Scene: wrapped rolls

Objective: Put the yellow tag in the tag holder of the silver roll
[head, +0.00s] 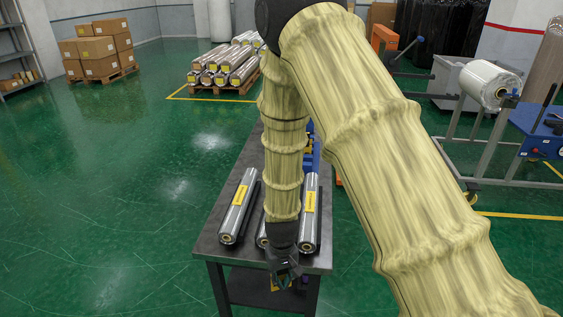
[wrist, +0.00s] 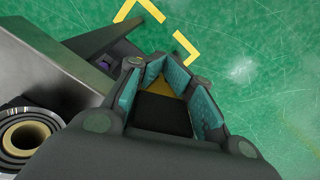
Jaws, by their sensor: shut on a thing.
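My gripper (head: 284,268) points down at the near edge of the table (head: 226,247). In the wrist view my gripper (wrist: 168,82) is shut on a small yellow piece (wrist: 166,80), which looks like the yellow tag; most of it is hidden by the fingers. Silver rolls lie on the table: a left roll (head: 231,222) and a right roll (head: 308,232), each with a yellow label, and a middle roll (head: 262,239) mostly hidden behind my arm. One roll's end (wrist: 28,138) shows in the wrist view, left of the gripper. I cannot make out the tag holder.
A pallet of stacked silver rolls (head: 222,68) stands farther back, and boxes (head: 98,48) stand on a pallet at the back left. A machine with a large roll (head: 487,84) is at the right. The green floor left of the table is clear.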

